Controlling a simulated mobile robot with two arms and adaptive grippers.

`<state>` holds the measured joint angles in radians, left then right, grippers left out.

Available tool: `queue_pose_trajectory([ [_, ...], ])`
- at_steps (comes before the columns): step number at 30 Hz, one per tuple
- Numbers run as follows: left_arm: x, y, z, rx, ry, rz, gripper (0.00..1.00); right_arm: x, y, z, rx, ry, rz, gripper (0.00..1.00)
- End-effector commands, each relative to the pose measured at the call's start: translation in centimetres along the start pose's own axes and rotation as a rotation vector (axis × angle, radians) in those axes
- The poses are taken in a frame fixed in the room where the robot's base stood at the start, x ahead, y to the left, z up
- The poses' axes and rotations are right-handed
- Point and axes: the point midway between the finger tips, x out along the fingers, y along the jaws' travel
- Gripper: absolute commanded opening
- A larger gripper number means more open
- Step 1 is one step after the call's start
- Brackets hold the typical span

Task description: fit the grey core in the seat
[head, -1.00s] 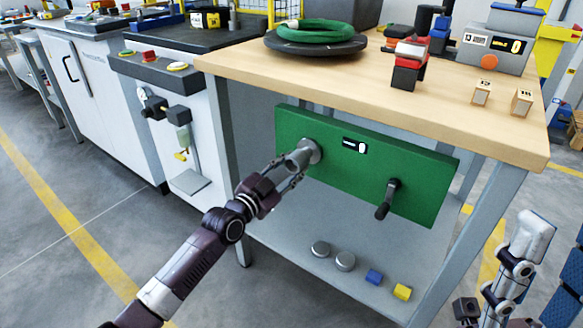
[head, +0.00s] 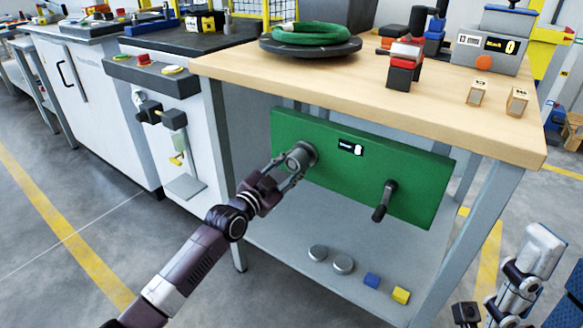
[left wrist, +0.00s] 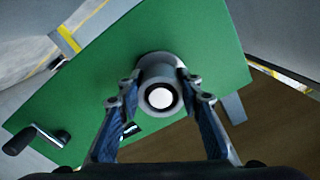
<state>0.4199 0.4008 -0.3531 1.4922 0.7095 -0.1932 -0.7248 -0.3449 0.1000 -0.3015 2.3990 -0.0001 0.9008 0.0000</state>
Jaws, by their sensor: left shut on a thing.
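The grey core (head: 297,160) is a short cylinder at the left part of the green panel (head: 415,172), under the tabletop. My left gripper (head: 289,166) is shut on it, with one finger on each side. In the left wrist view the core (left wrist: 160,92) is end-on, with a pale round centre, between the blue-padded fingers of my left gripper (left wrist: 158,100). The grey round seat (head: 309,152) on the panel is mostly hidden behind the core. The core's far end meets it, but how deep it sits I cannot tell.
A black crank (head: 384,201) sticks out from the panel's right side. A small display (head: 351,147) is between them. The wooden tabletop (head: 330,88) overhangs the panel.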

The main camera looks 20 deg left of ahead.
Motion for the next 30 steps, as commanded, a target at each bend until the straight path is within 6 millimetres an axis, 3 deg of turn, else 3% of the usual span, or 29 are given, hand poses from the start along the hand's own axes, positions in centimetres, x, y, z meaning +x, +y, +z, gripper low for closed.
queue_pose_trajectory([
  [11, 0.96, 0.04, -0.03, 0.001, 0.001, 0.000, 0.09, -0.76, 0.05, 0.23, 0.000, -0.012, 0.004, 0.40],
  [12, 0.99, 0.03, -0.03, 0.001, 0.000, 0.000, 0.34, -0.76, 0.06, 0.24, 0.000, -0.013, 0.004, 0.40],
  [18, 0.94, 0.02, -0.02, 0.001, 0.000, 0.000, 0.54, -0.71, 0.07, 0.22, -0.001, -0.012, 0.004, 0.40],
  [30, 0.13, 0.07, 0.16, 0.001, -0.002, 0.001, 0.54, -0.42, 0.10, 0.02, -0.003, 0.001, 0.002, 0.40],
])
